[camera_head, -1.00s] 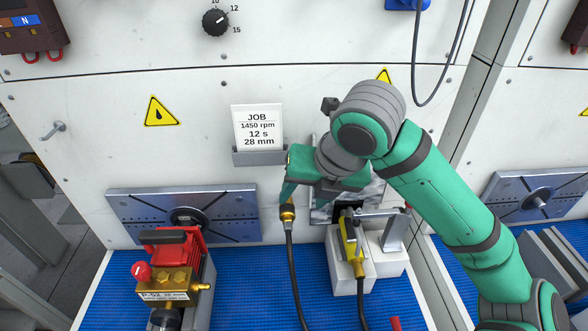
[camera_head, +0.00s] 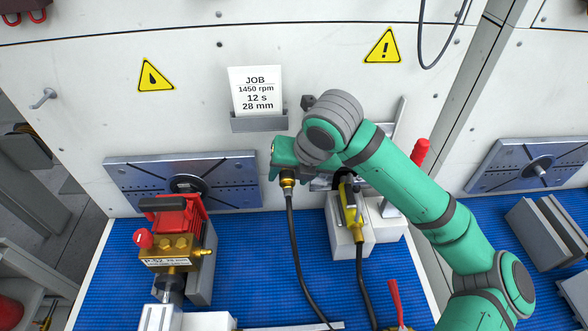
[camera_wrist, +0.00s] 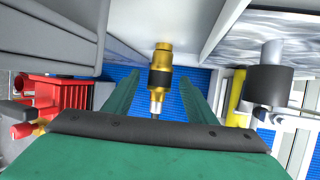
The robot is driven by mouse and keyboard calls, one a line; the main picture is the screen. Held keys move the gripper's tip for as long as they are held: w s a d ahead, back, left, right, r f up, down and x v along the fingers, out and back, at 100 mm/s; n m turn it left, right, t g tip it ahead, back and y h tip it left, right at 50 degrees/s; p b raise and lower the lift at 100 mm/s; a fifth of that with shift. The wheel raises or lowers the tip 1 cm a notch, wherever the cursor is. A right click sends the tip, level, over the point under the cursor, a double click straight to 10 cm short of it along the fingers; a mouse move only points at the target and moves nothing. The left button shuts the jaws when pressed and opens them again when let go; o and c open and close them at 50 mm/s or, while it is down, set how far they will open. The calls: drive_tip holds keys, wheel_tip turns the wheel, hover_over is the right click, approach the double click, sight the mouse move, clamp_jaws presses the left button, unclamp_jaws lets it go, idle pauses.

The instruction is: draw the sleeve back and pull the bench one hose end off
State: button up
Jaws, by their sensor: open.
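The hose end (camera_head: 288,184) is a brass coupling with a black sleeve band, with a black hose (camera_head: 296,240) hanging from it. In the wrist view the coupling (camera_wrist: 160,68) stands upright between my two green fingers, its brass part at the top and a silver shank below. My gripper (camera_head: 286,162) is open, with a gap showing on each side of the coupling in the wrist view (camera_wrist: 158,95). My gripper covers what is above the hose end in the head view, so I cannot tell what it joins there.
A red and brass pump unit (camera_head: 172,235) stands at left on the blue mat (camera_head: 250,265). A yellow-bodied fitting (camera_head: 349,205) with its own black hose sits on a white block (camera_head: 341,240) just right. A red handle (camera_head: 420,155) rises beyond my arm. A job card (camera_head: 255,92) hangs behind.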

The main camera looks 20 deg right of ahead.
sight(288, 198)
drive_tip(key=shift+w+f, duration=0.1)
drive_tip(key=c, duration=1.2)
drive_tip(key=shift+c, duration=0.2)
drive_tip(key=shift+s+a, duration=0.2)
drive_tip(key=shift+s, duration=0.6)
drive_tip(key=shift+s+a, duration=0.2)
drive_tip(key=shift+s, duration=0.85)
drive_tip(key=shift+s+a, duration=0.2)
drive_tip(key=shift+s, duration=0.85)
